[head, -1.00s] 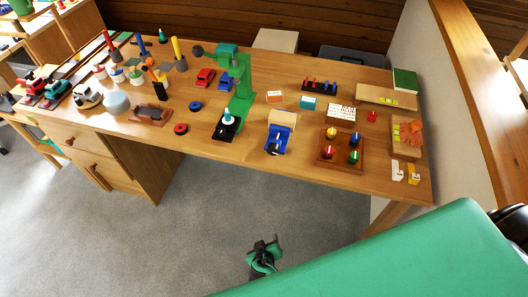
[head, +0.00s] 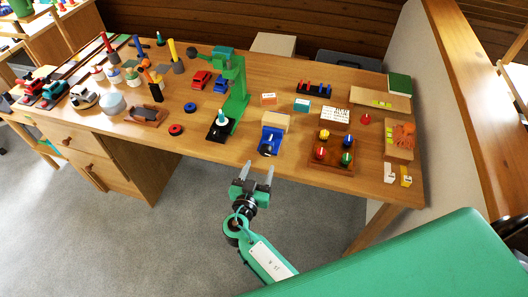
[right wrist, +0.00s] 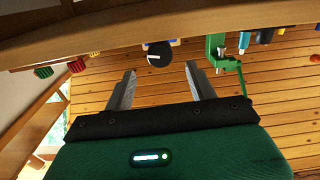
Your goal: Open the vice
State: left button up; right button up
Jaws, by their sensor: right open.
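The blue vice (head: 271,139) stands at the front edge of the workbench, with a pale wooden block (head: 275,121) at its far side. Its dark round knob (head: 267,149) faces the front; the knob also shows in the right wrist view (right wrist: 158,54), with a white mark on it. My right gripper (head: 258,169) is open and empty, in front of the bench edge and short of the knob. In the right wrist view the knob lies beyond and between the two fingertips (right wrist: 160,72), apart from them. My left gripper is not in view.
A green drill press (head: 236,95) stands left of the vice. A wooden board with coloured knobs (head: 333,168) is close on the right. White and yellow tags (head: 398,175) lie near the right corner. The floor (head: 190,220) before the bench is clear.

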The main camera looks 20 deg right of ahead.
aim_at(265, 153)
jog(key=p+x, duration=0.1)
jog(key=x, duration=0.5)
jog(key=shift+w+d, duration=0.1)
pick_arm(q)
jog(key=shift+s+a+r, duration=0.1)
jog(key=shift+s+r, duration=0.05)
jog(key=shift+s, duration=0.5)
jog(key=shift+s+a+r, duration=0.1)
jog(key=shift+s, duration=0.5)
pick_arm(e)
jog(key=shift+c, duration=0.3)
